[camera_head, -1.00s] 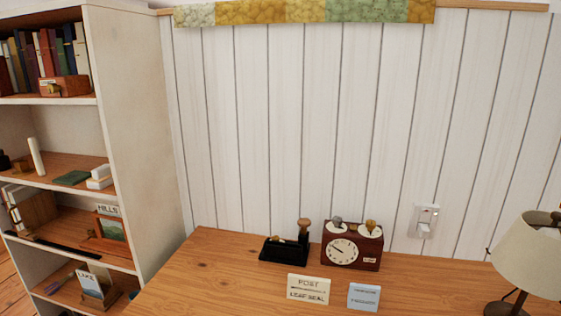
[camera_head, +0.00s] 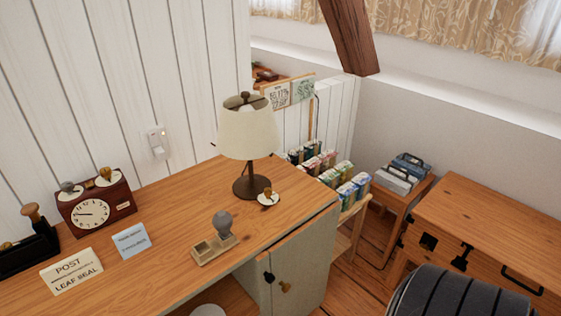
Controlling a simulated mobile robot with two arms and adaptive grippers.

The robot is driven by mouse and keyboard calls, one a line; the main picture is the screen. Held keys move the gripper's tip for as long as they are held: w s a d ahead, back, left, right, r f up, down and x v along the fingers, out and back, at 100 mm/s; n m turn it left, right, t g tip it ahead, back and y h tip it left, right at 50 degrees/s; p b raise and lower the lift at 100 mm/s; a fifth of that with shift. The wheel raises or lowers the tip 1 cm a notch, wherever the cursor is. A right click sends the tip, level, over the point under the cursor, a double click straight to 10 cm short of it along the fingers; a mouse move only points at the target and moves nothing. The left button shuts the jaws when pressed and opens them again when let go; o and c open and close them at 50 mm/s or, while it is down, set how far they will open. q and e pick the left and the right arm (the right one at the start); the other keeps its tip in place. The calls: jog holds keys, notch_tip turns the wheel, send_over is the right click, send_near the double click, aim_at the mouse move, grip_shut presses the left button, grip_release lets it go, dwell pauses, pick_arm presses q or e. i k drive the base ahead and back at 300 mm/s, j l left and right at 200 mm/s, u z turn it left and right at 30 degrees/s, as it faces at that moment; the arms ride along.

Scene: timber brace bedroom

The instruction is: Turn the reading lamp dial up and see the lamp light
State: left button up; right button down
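The reading lamp (camera_head: 249,135) stands at the far right end of the wooden desk (camera_head: 180,215). It has a cream shade and a dark stem and base, and no clear glow shows from the shade. A small round white dial (camera_head: 268,198) with a brass-coloured knob sits on the desk at the right of the lamp base. Neither of my grippers shows in the head view.
A wall switch (camera_head: 157,142) is behind. A dark striped rounded thing (camera_head: 460,295) is at lower right.

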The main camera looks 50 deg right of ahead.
aim_at(268, 192)
jog(key=z, duration=1.25)
jog(key=k+j+z, duration=0.15)
jog(key=z, duration=0.5)
